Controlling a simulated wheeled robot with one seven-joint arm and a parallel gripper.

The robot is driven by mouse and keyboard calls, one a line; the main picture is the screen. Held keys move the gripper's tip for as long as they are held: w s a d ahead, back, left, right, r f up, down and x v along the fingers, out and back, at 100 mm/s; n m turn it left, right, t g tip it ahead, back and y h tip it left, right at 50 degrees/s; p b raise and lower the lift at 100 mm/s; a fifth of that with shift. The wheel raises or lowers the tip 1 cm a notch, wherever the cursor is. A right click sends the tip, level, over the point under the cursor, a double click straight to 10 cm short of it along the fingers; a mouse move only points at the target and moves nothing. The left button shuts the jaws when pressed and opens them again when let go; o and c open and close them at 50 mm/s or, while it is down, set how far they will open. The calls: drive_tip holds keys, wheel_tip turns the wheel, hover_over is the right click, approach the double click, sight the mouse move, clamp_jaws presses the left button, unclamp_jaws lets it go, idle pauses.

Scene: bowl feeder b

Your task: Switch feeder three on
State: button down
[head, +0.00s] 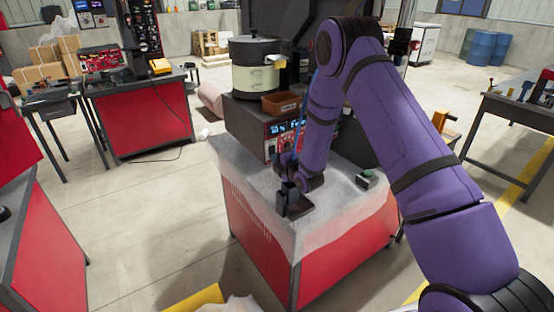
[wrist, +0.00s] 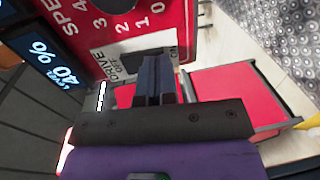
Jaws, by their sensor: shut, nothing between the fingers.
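In the wrist view a red control panel (wrist: 105,45) carries a SPEED dial (wrist: 116,5) and a pale plate (wrist: 122,65) lettered DRIVE, OFF and ON. In the head view the control box (head: 282,128) stands on a red bench under a cream and black bowl unit (head: 255,78). No feeder number is legible.
A brown bin (head: 281,103) sits on the control box. The bench top (head: 240,165) has clear room at its left, and a small dark box (head: 367,179) lies at its right. Another red bench (head: 150,115) stands at the back left, with open floor between.

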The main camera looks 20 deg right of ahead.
drive_tip(key=shift+w+a, duration=0.1)
drive_tip(key=shift+w, duration=0.1)
drive_tip(key=shift+s, duration=0.1)
idle(0.4)
drive_tip(key=v, duration=1)
drive_tip(key=shift+s, duration=0.35)
drive_tip(key=s+d+r+m+g+h, duration=0.1)
drive_tip(key=s+r+m+g+h, duration=0.2)
drive_tip(key=r, duration=0.5)
drive_tip(key=s+d+r+m, duration=0.2)
drive_tip(key=r+m, duration=0.2)
drive_tip(key=r, duration=0.4)
drive_tip(key=s+d+r+m+g+h, duration=0.1)
drive_tip(key=s+r+m+g+h, duration=0.2)
drive_tip(key=r, duration=0.5)
drive_tip(key=s+r+m+g, duration=0.1)
drive_tip(key=s+r+m, duration=0.2)
drive_tip(key=s, duration=0.7)
drive_tip(key=s+r+m+g, duration=0.2)
drive_tip(key=s+r+m, duration=0.1)
drive_tip(key=s, duration=0.7)
drive_tip(key=s+r+m+g, duration=0.1)
drive_tip(key=s+r+m, duration=0.2)
drive_tip(key=s, duration=0.7)
drive_tip(key=m, duration=0.2)
drive_tip(key=shift+s+r+m+g+y, duration=0.3)
drive_tip(key=shift+s+r+y, duration=0.05)
drive_tip(key=shift+y, duration=0.05)
